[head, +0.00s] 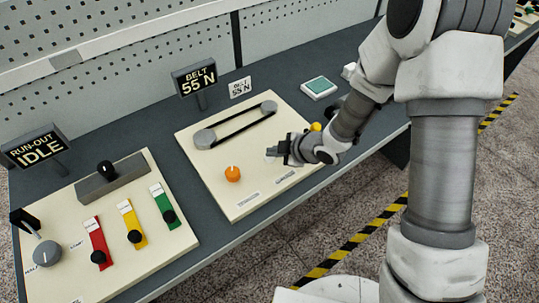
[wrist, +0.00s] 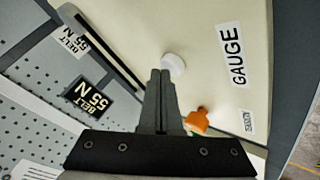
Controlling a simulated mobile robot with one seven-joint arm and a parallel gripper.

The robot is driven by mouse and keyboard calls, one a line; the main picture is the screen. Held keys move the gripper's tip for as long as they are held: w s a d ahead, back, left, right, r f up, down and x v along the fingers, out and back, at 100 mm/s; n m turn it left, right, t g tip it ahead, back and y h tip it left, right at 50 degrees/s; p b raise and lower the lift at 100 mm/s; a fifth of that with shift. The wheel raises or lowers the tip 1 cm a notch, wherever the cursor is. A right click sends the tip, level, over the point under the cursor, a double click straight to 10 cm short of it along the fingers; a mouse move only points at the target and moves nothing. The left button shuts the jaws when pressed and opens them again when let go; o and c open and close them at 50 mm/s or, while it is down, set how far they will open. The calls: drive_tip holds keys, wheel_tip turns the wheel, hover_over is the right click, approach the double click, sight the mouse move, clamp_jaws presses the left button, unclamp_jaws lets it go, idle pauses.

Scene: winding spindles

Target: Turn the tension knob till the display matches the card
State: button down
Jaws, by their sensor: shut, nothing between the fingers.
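The orange tension knob (head: 232,174) stands on the cream panel (head: 215,160) with a small pale mark on top. The dark display (head: 195,77) reads BELT 55 N.
A belt on two grey pulleys (head: 235,124) lies behind the knob. A green-topped box (head: 319,87) sits behind my forearm.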

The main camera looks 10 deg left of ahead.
sight(274, 158)
drive_tip(key=shift+r+p, duration=0.65)
drive_tip(key=shift+r, duration=0.25)
drive_tip(key=shift+r, duration=0.1)
wheel_tip(274, 158, up, 5)
drive_tip(key=p, duration=0.4)
idle(0.8)
